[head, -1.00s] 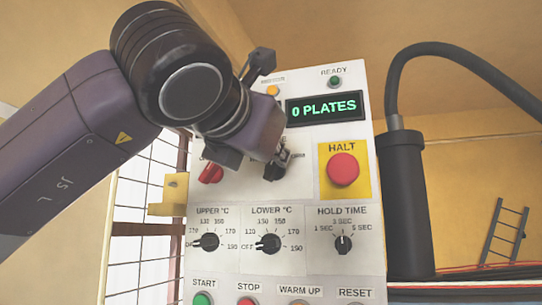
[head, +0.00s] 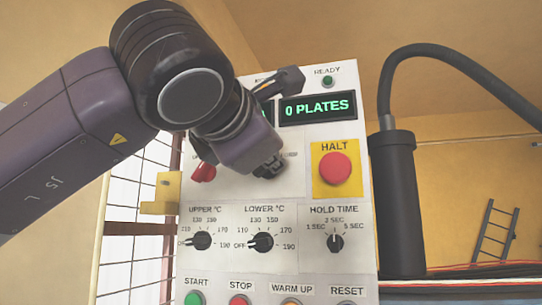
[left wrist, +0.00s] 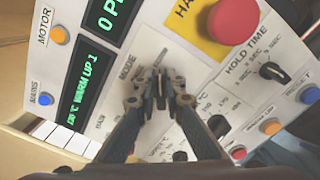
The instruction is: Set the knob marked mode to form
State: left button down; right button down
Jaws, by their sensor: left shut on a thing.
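The mode knob sits in the middle of the light grey control panel (head: 300,185), level with the red halt button (head: 335,169). My left gripper (head: 268,166) is at this knob. In the left wrist view, the left gripper's fingers (left wrist: 160,100) close around the knob beside the printed word MODE (left wrist: 127,66). The fingers cover most of the knob, so its pointer cannot be read. Most of the mode position labels are hidden or too small to read. My right gripper is in neither view.
A red switch (head: 203,172) is close left of my gripper. The upper knob (head: 202,241), lower knob (head: 261,242) and hold time knob (head: 335,243) sit below, above a row of buttons. A display reads 0 PLATES (head: 317,107). A black cylinder (head: 398,205) with a hose stands at right.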

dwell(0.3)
pick_arm(q)
jog(key=c, duration=2)
grip_release()
jog(key=v, duration=1.2)
